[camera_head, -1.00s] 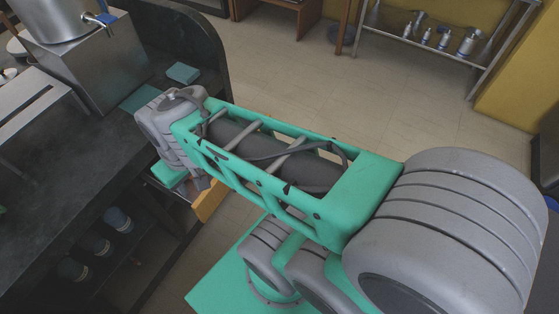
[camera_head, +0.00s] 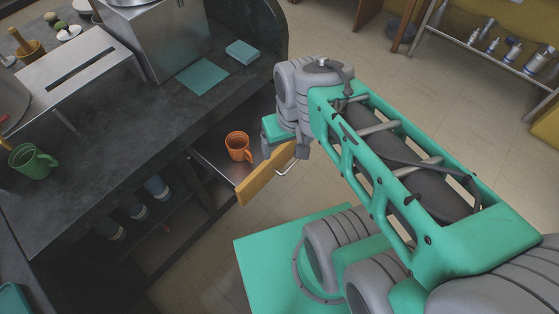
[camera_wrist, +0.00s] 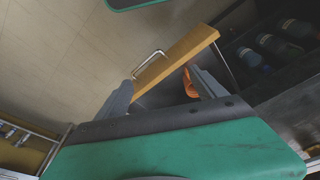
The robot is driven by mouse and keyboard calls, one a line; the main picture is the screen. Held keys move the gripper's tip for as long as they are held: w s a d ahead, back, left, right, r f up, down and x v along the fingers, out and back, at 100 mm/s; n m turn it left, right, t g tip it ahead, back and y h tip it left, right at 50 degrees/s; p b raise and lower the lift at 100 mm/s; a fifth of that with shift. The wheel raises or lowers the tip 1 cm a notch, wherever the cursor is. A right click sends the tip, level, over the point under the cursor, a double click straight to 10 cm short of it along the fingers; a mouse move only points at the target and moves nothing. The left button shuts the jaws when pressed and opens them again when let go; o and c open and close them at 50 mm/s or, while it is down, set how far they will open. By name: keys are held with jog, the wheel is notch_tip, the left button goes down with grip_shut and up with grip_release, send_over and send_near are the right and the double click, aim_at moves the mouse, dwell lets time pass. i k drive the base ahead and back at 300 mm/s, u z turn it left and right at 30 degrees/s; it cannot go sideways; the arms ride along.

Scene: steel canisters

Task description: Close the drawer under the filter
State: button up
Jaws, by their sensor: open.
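The drawer (camera_head: 212,160) is pulled out from under the dark counter, with an orange mug (camera_head: 238,146) inside. Its wooden front (camera_head: 265,175) carries a metal bar handle (camera_head: 288,168) on the outer side. In the wrist view, the drawer front (camera_wrist: 180,58) and handle (camera_wrist: 148,63) lie beyond my gripper (camera_wrist: 163,92), whose two fingers are apart with nothing between them. The mug (camera_wrist: 190,82) is partly hidden behind a finger. In the head view, my arm hides part of the drawer's far end. A steel box-shaped unit (camera_head: 160,40), possibly the filter's base, stands on the counter above.
The counter (camera_head: 100,125) holds a green mug (camera_head: 32,162), teal sheet (camera_head: 203,76) and teal block (camera_head: 242,52). Several dark canisters (camera_head: 157,187) stand on a shelf below. A metal rack (camera_head: 480,50) stands at the upper right. The floor before the drawer is partly clear.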

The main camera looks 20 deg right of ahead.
aim_at(246, 179)
jog(key=z, duration=0.1)
jog(key=k, duration=0.7)
jog(key=u, duration=1.05)
jog(key=i, duration=0.5)
